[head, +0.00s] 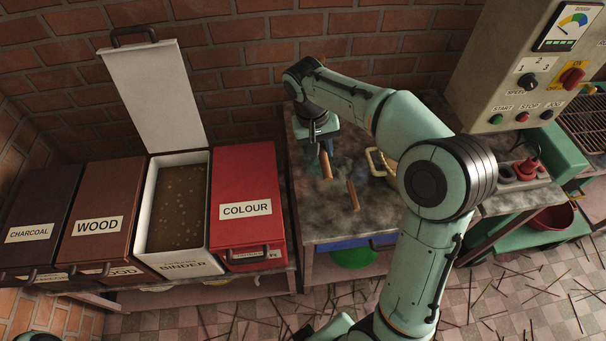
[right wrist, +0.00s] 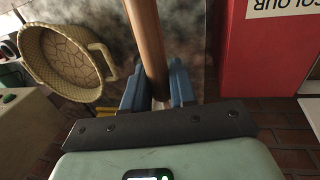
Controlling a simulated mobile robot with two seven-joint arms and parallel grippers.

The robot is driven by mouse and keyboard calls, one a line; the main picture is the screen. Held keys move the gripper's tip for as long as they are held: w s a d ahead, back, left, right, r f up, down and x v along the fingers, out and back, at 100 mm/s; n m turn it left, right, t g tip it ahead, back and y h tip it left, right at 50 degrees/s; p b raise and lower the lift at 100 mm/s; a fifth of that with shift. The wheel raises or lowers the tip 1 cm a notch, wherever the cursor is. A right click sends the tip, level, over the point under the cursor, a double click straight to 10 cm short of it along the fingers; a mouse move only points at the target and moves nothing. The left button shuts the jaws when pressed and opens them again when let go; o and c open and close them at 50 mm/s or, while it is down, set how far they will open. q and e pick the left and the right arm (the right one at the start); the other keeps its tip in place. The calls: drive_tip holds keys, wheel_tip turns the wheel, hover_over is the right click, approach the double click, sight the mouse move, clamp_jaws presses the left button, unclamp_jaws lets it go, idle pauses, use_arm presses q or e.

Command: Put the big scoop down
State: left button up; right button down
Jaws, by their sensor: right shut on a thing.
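My right gripper (head: 322,152) reaches down over the stained worktop (head: 325,226). In the right wrist view, its blue fingers (right wrist: 158,92) are shut on a round brown wooden handle (right wrist: 147,40), which I take to be the big scoop's. The handle runs out of the top of that view, and no scoop bowl shows. In the head view, the held handle (head: 326,165) shows just below the fingers. I cannot tell whether it touches the worktop. A second brown wooden piece (head: 353,196) shows a little to the right. My left gripper is not in view.
A cream woven basket-like bowl with a handle (right wrist: 60,62) stands beside the gripper, partly behind my arm in the head view. Left are charcoal, wood, binder (head: 158,260) and colour (head: 243,190) bins; binder's lid (head: 152,95) is up. A control box (head: 520,75) hangs right.

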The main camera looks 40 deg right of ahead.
drive_tip(key=shift+s+f+b, duration=0.15)
drive_tip(key=shift+f+b, duration=0.7)
drive_tip(key=shift+f, duration=8.85)
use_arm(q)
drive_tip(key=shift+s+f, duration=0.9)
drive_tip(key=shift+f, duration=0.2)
use_arm(e)
drive_tip(key=shift+f, duration=0.1)
drive_tip(key=c, duration=1.2)
unclamp_jaws()
drive_tip(key=o, duration=0.3)
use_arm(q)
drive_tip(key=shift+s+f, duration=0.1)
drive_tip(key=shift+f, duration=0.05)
